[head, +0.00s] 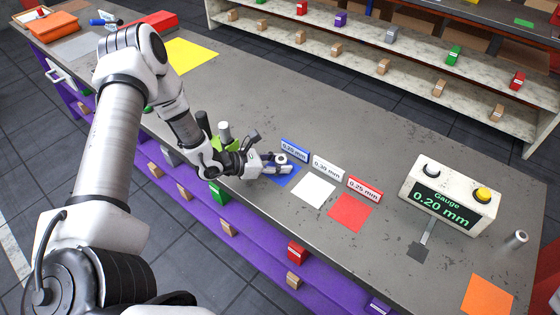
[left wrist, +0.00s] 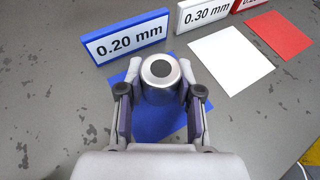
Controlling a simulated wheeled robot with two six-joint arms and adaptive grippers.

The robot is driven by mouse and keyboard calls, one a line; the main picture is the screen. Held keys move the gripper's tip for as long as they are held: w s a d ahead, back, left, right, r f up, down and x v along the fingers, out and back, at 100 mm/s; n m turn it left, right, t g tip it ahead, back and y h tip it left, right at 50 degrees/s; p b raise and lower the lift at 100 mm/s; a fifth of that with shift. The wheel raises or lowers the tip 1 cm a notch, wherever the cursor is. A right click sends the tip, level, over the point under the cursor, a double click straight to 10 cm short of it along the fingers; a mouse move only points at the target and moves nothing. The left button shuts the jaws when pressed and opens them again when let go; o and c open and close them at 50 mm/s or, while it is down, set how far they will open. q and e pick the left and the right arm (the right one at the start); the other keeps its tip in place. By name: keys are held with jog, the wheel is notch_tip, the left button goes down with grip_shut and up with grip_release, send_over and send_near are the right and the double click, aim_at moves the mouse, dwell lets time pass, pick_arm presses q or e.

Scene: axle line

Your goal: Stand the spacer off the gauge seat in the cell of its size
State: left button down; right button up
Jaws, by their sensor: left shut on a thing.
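The spacer (left wrist: 160,93) is a short metal cylinder with a dark hole in its top. My left gripper (head: 272,163) is shut on it, with a finger on each side, and the spacer looks upright. In the left wrist view it is over the blue cell (left wrist: 132,122), behind which stands the blue-framed 0.20 mm sign (left wrist: 126,37). I cannot tell whether its base touches the cell. The gauge (head: 450,197) reads 0.20 mm, and its dark seat (head: 418,252) looks empty. My right gripper is not in view.
Beside the blue cell lie the white cell (head: 313,187) with a 0.30 mm sign and the red cell (head: 350,212) with a 0.25 mm sign, both empty. Another metal cylinder (head: 516,239) stands right of the gauge, near an orange square (head: 487,296). A grey cylinder (head: 224,132) shows near my left wrist.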

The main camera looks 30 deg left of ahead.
pick_arm(q)
jog(key=shift+s+a+f, duration=0.1)
jog(key=shift+f, duration=0.05)
jog(key=c, duration=1.1)
grip_release()
jog(key=o, duration=0.3)
jog(key=shift+o, duration=0.2)
